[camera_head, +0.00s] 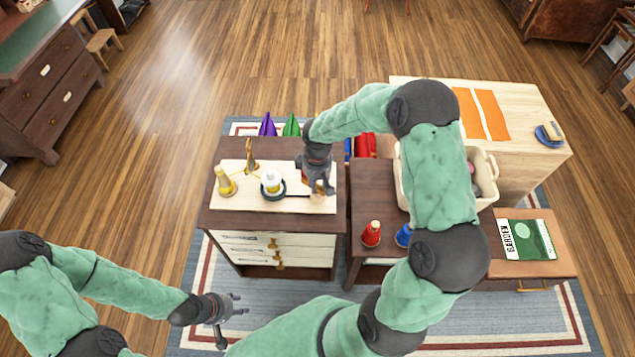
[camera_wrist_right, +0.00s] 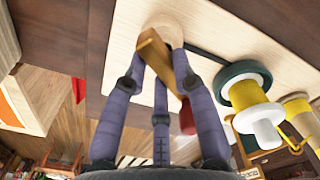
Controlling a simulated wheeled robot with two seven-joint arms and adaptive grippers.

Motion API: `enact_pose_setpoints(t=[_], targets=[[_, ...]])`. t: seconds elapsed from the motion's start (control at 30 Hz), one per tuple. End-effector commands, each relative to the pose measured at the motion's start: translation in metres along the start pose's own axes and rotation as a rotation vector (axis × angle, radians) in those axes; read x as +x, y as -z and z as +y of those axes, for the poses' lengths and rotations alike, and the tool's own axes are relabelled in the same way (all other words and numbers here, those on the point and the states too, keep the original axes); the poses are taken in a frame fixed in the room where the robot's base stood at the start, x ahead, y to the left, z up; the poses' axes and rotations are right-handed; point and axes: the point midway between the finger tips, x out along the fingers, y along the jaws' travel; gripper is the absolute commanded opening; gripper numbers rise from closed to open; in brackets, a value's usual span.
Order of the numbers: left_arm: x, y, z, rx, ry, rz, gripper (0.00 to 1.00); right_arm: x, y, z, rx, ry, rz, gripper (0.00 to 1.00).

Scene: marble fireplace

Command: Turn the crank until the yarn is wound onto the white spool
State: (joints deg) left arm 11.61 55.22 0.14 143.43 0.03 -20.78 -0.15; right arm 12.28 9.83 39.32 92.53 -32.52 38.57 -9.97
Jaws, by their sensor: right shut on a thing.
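The winder board (camera_head: 300,203) lies on the small dark cabinet. The white spool (camera_head: 272,178) stands upright on a dark green disc on the board. In the right wrist view the white spool (camera_wrist_right: 268,134) has some yellow yarn around its middle. A yellow yarn cone (camera_head: 226,184) stands at the board's left, and a thin strand runs by the brass guide (camera_head: 250,158). My left gripper (camera_head: 232,304) is open and empty, away from the cabinet.
Purple (camera_head: 267,125) and green (camera_head: 291,126) cones stand behind the board. Red (camera_head: 371,234) and blue (camera_head: 403,236) spools sit on the lower table at right, near a cream bin (camera_head: 484,162) and a garden book (camera_head: 527,240). My right arm hides part of this area.

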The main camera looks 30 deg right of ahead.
Motion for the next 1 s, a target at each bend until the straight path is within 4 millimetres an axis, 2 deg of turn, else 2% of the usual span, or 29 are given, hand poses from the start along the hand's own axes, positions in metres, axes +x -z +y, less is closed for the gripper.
enact_pose_setpoints(t=[0.1,0.13,0.2,0.53,0.67,0.77,1.0], targets=[[0.0,0.0,0.0,0.0,0.0,0.0,0.4,-0.001,0.001,0.001,0.0,-0.001,0.001,0.0],[0.0,0.0,0.0,0.0,0.0,0.0,0.4,-0.001,0.001,0.001,0.0,-0.001,0.002,0.33],[0.0,0.0,0.0,0.0,0.0,0.0,0.4,-0.001,0.001,0.001,0.0,-0.001,0.002,0.52],[0.0,0.0,0.0,0.0,0.0,0.0,0.4,-0.001,0.0,0.0,-0.001,-0.001,0.001,0.52],[0.0,0.0,0.0,0.0,0.0,0.0,0.4,-0.009,0.001,0.001,0.0,-0.002,0.003,0.52],[0.0,0.0,0.0,0.0,0.0,0.0,0.4,-0.023,0.001,0.001,0.0,-0.003,0.004,0.52],[0.0,0.0,0.0,0.0,0.0,0.0,0.4,-0.071,0.001,0.001,-0.001,-0.003,0.005,0.52]])
